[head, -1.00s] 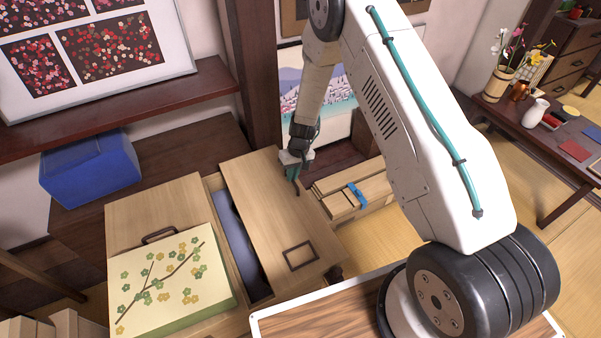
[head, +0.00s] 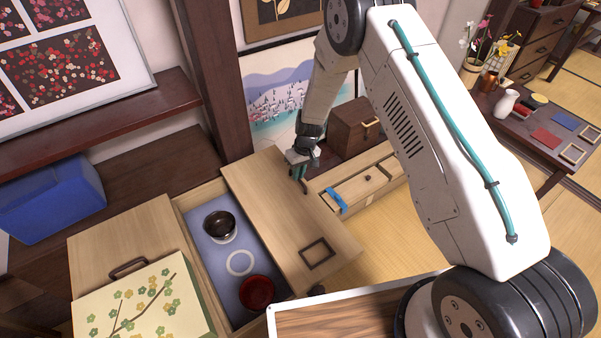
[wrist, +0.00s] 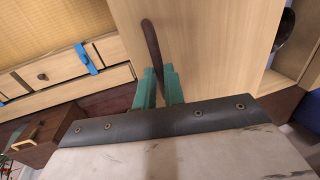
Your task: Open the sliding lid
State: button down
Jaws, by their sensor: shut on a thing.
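The wooden sliding lid (head: 276,195) is slid to the right, and part of it hangs beyond the box. A dark square frame (head: 318,253) is on its near part. The box (head: 187,203) stands open on its left side, showing a blue-grey lining. My gripper (head: 301,178) is at the lid's far end. In the wrist view my gripper's green fingers (wrist: 160,88) are shut on the lid's dark curved handle (wrist: 151,45). The lid's pale wood (wrist: 205,45) also fills much of that view.
Inside the box are a dark bowl (head: 220,227), a white ring (head: 240,263) and a red bowl (head: 257,292). A flower-patterned box (head: 140,300) sits at left. A drawer unit with blue tape (head: 335,200) and a dark chest (head: 352,128) stand right of the lid.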

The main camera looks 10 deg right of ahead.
jog(key=c, duration=1.5)
grip_release()
jog(key=shift+r, duration=0.1)
jog(key=r, duration=0.2)
jog(key=d+r, duration=0.1)
jog(key=r, duration=0.4)
jog(key=shift+w+d+r, duration=0.2)
jog(key=shift+w+r, duration=0.1)
jog(key=s+d+r+m, duration=0.1)
jog(key=s+d+r, duration=0.3)
jog(key=s+r, duration=0.9)
jog(key=s+d+r+m+t+h, duration=0.1)
jog(key=s+d+r, duration=0.4)
jog(key=s+r, duration=0.8)
jog(key=s+d+r+m+t+h, duration=0.1)
jog(key=s+d+r, duration=0.3)
jog(key=s+r, duration=1)
jog(key=shift+d+r+m, duration=0.15)
jog(key=shift+d+m, duration=0.15)
jog(key=shift+m, duration=0.5)
